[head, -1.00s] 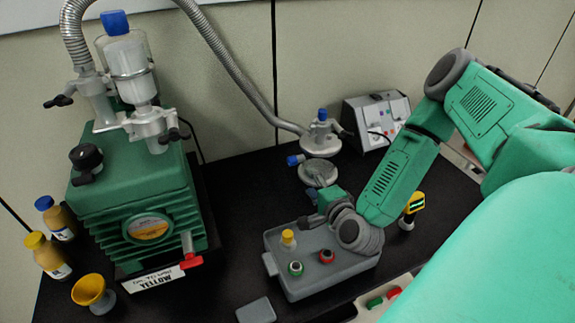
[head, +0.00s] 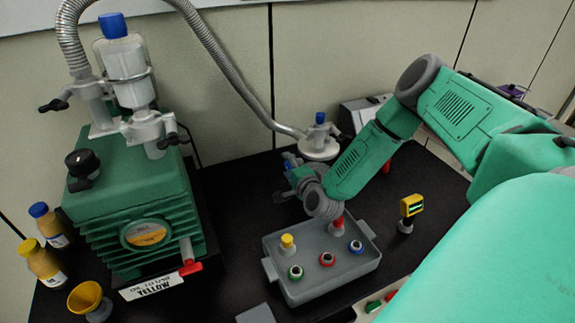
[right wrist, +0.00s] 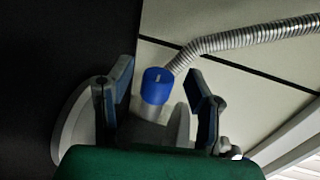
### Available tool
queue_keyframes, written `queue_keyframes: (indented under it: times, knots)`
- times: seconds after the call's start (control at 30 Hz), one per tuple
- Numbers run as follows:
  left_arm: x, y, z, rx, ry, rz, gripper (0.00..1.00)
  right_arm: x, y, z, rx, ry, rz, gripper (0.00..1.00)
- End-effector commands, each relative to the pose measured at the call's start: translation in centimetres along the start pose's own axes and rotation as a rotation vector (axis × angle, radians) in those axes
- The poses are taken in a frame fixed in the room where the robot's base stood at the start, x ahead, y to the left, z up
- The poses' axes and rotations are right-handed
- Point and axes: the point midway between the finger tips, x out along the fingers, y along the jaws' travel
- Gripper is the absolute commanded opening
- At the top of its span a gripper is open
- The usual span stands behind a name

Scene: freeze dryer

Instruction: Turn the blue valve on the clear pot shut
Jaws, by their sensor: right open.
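A blue valve knob (right wrist: 157,85) with a white mark shows in the right wrist view, on a pale stem between my two fingers. My right gripper (head: 286,178) is open around the knob, with a gap on each side. In the head view the gripper is behind the grey tray, beside the flanged hose fitting (head: 320,155). The clear pot is mostly hidden there by my gripper and arm. A blue knob (head: 320,117) also stands on top of the hose fitting. My left gripper is not in view.
A grey tray (head: 300,283) holds a yellow-capped item and several ringed vials. A green pump (head: 130,205) stands at the left, and a metal hose (head: 225,70) runs to the fitting. A yellow gauge (head: 411,206) stands right of the tray.

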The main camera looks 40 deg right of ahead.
Motion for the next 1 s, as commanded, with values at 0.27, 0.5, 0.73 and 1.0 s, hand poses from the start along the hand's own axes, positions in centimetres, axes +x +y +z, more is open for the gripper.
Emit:
queue_keyframes:
  times: [0.27, 0.5, 0.73, 1.0]
  knots:
    - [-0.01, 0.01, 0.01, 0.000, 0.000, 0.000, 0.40, 0.61, 0.13, -0.17, 0.001, 0.000, 0.001, 0.46]
    - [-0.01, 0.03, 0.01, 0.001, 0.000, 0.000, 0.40, 0.52, 0.07, 0.00, -0.001, 0.000, 0.002, 0.00]
    - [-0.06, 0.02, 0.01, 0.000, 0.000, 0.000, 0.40, 0.32, 0.15, 0.31, -0.003, -0.004, 0.009, 0.00]
    - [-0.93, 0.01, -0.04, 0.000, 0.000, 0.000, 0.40, 0.13, 0.05, 0.59, -0.004, -0.011, 0.088, 0.00]
